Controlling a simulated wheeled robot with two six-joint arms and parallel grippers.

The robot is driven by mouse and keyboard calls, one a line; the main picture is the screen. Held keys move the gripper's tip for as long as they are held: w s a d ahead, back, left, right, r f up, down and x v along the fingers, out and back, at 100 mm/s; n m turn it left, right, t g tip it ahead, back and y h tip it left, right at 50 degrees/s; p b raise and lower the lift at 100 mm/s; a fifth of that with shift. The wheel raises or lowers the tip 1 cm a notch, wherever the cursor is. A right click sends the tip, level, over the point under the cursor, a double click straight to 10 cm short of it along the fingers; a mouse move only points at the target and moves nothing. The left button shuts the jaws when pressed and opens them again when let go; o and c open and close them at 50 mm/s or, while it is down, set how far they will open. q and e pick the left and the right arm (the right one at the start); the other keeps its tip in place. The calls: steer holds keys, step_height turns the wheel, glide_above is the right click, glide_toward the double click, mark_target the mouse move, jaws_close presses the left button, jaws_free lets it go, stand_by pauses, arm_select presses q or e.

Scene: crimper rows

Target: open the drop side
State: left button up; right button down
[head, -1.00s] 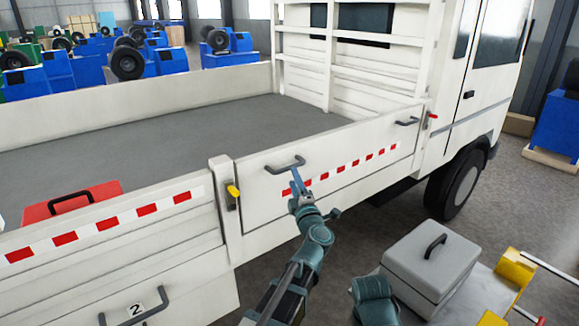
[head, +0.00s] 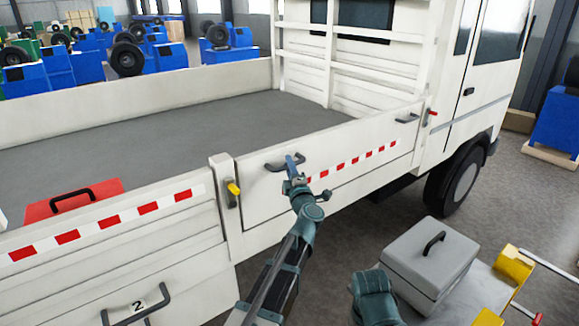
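The truck's white drop side (head: 345,185) stands upright along the bed, with a red-and-white reflective strip. It has a grey handle (head: 275,166) near its left end and another handle (head: 407,118) near its right end. A yellow-tipped latch (head: 233,188) is on the left post and a red-tipped latch (head: 432,113) is by the cab. My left gripper (head: 293,163) is at the left handle and overlaps its right part. Whether its fingers are closed on the bar is too small to tell.
A grey toolbox (head: 428,262) sits on a low platform with yellow corners (head: 513,265) at the lower right. A red case (head: 73,200) lies in the truck bed (head: 200,140). A panel with a handle (head: 138,308), marked 2, is at the lower left.

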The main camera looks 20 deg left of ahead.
arm_select(q)
jaws_close()
stand_by(1.1)
